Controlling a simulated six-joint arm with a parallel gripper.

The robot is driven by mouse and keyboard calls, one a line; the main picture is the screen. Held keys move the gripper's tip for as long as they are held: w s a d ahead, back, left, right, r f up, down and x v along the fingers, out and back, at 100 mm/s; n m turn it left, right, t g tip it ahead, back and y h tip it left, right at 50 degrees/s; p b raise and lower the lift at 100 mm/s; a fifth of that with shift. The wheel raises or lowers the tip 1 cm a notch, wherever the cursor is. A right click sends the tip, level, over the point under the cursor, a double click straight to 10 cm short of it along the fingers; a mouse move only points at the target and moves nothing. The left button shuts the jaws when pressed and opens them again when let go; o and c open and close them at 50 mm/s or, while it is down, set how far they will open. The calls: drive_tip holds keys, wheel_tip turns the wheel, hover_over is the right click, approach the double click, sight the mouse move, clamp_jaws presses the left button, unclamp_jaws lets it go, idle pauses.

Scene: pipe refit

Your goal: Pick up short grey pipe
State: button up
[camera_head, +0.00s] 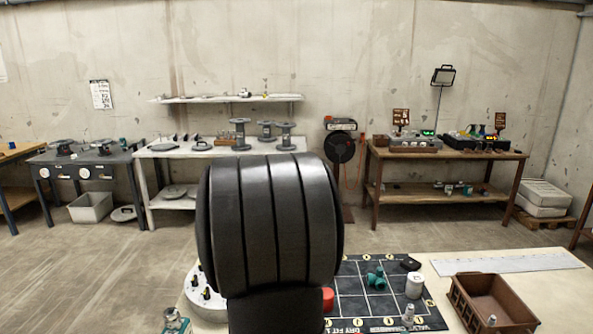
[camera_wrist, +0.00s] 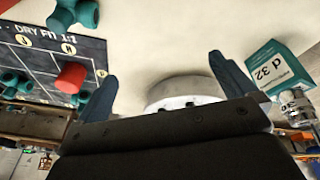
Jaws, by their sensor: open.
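A short pale grey cylinder (camera_head: 414,286), which looks like the short grey pipe, stands at the right side of the dark gridded mat (camera_head: 350,310) in the head view. I cannot make it out in the wrist view. My gripper (camera_wrist: 166,68) shows in the wrist view with its two blue-grey fingers wide apart and nothing held between them. A round pale base (camera_wrist: 185,90) lies beyond the fingers. My dark arm link hides the gripper and the middle of the table in the head view.
A red cylinder (camera_head: 328,299) and a teal fitting (camera_head: 376,279) are on the mat. A brown crate (camera_head: 492,302) and a long ruler (camera_head: 508,263) lie to the right. A teal box marked "d 32" (camera_wrist: 276,68) and a metal fitting (camera_wrist: 296,103) are right of the fingers in the wrist view.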

drive_tip(key=c, duration=1)
drive_tip(key=w+d+r+m+h, duration=0.1)
drive_tip(key=w+d+r+m, duration=0.35)
drive_tip(key=d, duration=1.35)
drive_tip(key=w+d+f+m+h, duration=0.15)
drive_tip(key=d+m, duration=0.55)
drive_tip(key=d, duration=1.2)
drive_tip(key=s+d+r+m+g+h, duration=0.1)
drive_tip(key=s+d+m, duration=0.2)
drive_tip(key=s+d, duration=0.55)
drive_tip(key=s+d+r+m+h, duration=0.1)
drive_tip(key=s+d+m, duration=0.3)
drive_tip(key=d, duration=0.8)
drive_tip(key=s+d+r+m+g, duration=0.1)
drive_tip(key=s+d+m, duration=0.2)
drive_tip(key=s+d, duration=0.6)
drive_tip(key=shift+h, duration=0.25)
drive_tip(key=x, duration=0.7)
drive_tip(key=w+x, duration=0.1)
drive_tip(key=x, duration=0.3)
drive_tip(key=shift+d+f, duration=0.1)
drive_tip(key=shift+d, duration=0.3)
drive_tip(key=shift+a+x, duration=0.2)
drive_tip(key=shift+x, duration=2.45)
